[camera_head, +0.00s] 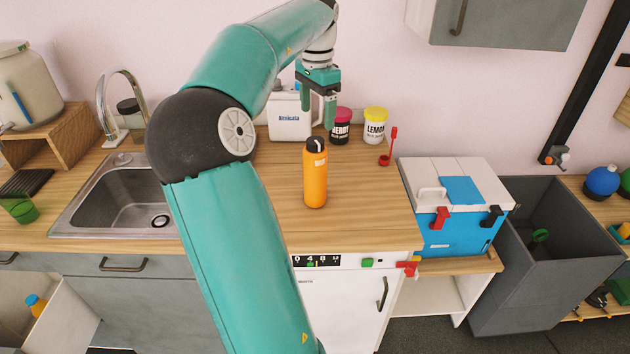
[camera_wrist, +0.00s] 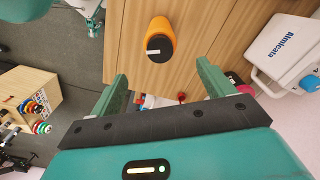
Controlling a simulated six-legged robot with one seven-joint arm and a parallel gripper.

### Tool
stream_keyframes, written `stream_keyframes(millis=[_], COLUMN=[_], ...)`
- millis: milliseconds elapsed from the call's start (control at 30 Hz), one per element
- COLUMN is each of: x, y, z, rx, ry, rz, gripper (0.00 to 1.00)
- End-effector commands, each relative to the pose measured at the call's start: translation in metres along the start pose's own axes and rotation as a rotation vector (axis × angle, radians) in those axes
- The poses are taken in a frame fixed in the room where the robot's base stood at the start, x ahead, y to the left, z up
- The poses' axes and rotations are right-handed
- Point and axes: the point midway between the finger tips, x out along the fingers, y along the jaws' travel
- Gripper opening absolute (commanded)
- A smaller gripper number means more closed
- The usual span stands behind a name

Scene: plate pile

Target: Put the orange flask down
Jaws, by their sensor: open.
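The orange flask (camera_head: 315,178) stands upright on the wooden counter (camera_head: 270,215), with a black cap on top. It also shows in the wrist view (camera_wrist: 160,38), seen from above, beyond the fingertips and apart from them. My gripper (camera_head: 320,118) is open and empty. In the head view it hangs behind and above the flask, near the white canister. In the wrist view the two green fingers (camera_wrist: 162,82) are spread wide with nothing held between them.
A white canister (camera_head: 290,118), a berry jar (camera_head: 341,128) and a lemon jar (camera_head: 375,126) stand at the back. A red item (camera_head: 387,150) stands right of them. A sink (camera_head: 115,200) is left; a blue-and-white cooler (camera_head: 455,225) is right. The counter around the flask is clear.

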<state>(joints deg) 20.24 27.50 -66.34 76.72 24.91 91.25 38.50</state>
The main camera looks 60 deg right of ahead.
Motion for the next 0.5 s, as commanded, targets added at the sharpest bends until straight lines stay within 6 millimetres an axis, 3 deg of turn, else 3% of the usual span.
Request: stream_keyframes(millis=[300, 500], x=[0.060, 0.079], y=[0.000, 0.000], z=[0.002, 0.002], rx=[-0.003, -0.004], ry=[-0.003, -0.003], rz=[0.003, 0.001], gripper=[0.81, 0.81])
